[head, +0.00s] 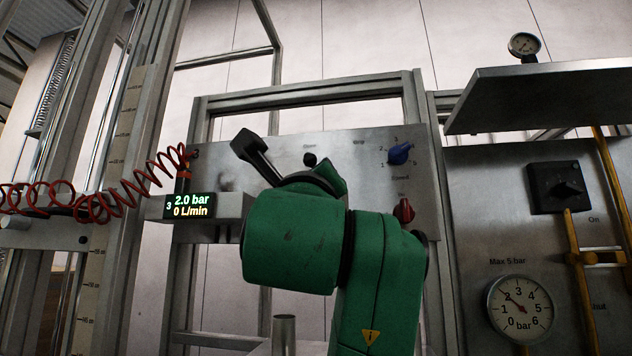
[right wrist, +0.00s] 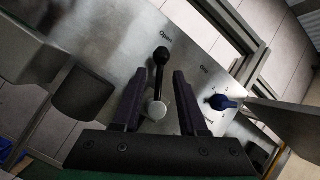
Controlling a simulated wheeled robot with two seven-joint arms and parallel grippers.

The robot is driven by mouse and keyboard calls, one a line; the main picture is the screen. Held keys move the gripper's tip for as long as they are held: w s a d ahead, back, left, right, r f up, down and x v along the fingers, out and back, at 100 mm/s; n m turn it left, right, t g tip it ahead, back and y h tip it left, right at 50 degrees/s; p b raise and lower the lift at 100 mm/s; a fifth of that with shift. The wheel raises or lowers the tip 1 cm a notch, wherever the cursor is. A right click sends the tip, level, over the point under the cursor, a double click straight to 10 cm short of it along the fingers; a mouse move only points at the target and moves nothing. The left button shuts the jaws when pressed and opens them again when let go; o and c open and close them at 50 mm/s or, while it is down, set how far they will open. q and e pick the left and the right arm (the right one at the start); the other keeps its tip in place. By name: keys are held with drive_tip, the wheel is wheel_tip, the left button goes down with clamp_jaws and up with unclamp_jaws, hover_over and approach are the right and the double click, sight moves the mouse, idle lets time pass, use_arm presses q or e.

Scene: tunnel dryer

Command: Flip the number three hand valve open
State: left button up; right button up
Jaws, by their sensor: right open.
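The hand valve's lever (right wrist: 160,68) shows in the right wrist view as a dark rod with a black ball end, on a round metal hub. Its ball lies close to the word "Open" on the grey panel. In the head view only the black ball (head: 310,160) shows, below "Open"; my right arm hides the rest. My right gripper (right wrist: 157,73) is open, its dark fingers on either side of the lever, hub and rod showing between them; contact cannot be told. The display (head: 190,206) reads 3, 2.0 bar, 0 L/min. My left gripper is not in view.
A blue knob (head: 400,153) and a red knob (head: 403,210) sit right of the lever. A red coiled hose (head: 120,197) hangs at left. At right are a shelf (head: 540,92), a black switch (head: 558,187) and a pressure gauge (head: 520,308).

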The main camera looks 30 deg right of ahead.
drive_tip(key=b+v, duration=0.4)
drive_tip(key=v, duration=0.7)
drive_tip(key=shift+a+r, duration=0.1)
drive_tip(key=shift+a, duration=0.05)
